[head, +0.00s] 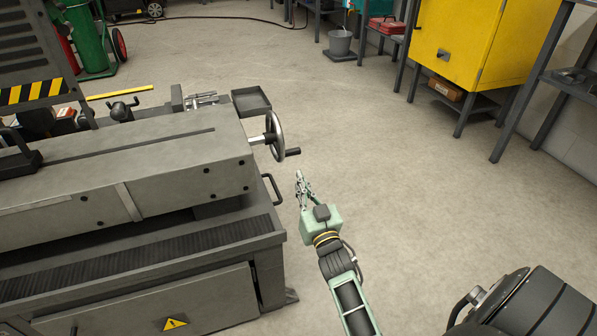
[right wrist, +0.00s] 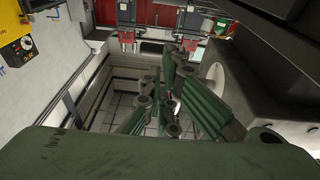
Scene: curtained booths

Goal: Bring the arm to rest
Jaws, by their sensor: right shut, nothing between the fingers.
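My right arm reaches up from the bottom of the head view, pale green with black and yellow bands at the wrist. Its gripper (head: 300,178) is shut and empty, held over bare floor just right of the grey machine (head: 120,165). In the right wrist view the gripper's linkages and green ribbed finger pads (right wrist: 168,105) show close together with nothing between them. My left gripper is not in view.
A handwheel (head: 275,136) and a bar handle (head: 271,190) jut from the machine's right end near my right gripper. Open floor (head: 420,170) lies to the right.

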